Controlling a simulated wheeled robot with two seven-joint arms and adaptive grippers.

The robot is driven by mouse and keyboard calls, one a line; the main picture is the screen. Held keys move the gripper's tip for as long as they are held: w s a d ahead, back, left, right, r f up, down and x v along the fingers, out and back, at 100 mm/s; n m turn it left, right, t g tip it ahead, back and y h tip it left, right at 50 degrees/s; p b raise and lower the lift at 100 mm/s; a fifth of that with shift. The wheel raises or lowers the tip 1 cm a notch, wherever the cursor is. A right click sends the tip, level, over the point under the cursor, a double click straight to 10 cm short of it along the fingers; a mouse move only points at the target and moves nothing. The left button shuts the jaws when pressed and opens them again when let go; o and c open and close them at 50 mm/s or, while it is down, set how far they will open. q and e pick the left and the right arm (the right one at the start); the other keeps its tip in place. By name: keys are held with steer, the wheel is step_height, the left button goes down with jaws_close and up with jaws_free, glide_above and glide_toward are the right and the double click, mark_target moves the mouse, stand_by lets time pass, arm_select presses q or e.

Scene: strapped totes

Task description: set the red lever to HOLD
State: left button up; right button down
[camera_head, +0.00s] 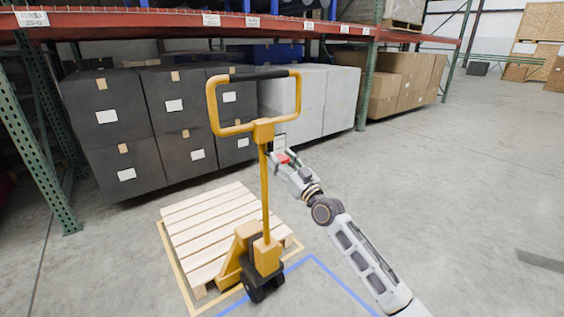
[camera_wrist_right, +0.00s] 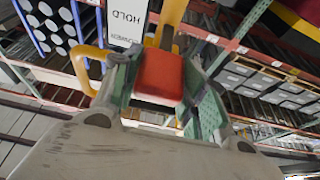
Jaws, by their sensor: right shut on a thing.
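The yellow pallet jack (camera_head: 264,195) stands upright with its loop handle at the top. The red lever (camera_head: 283,158) sits beside the handle's shaft, below the loop; in the right wrist view its red block (camera_wrist_right: 160,75) fills the space between my fingers. My right gripper (camera_head: 280,157) is shut on the red lever. A white label plate (camera_wrist_right: 126,22) reading HOLD, upside down in the wrist view, is just beyond the lever. Other lever markings are too small or hidden to read. My left gripper is not in view.
A wooden pallet (camera_head: 205,222) lies on the floor by the jack's base, inside yellow floor lines. Dark boxes (camera_head: 115,130), white boxes (camera_head: 340,95) and brown cartons (camera_head: 400,85) stand under the orange rack beam (camera_head: 120,25) behind. The floor at right is clear.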

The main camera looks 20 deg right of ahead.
steer(key=shift+f, duration=0.85)
steer(key=shift+a, duration=0.1)
steer(key=c, duration=1.1)
jaws_free()
steer(key=o, duration=0.3)
steer(key=shift+r, duration=0.25)
steer(key=shift+s, duration=0.1)
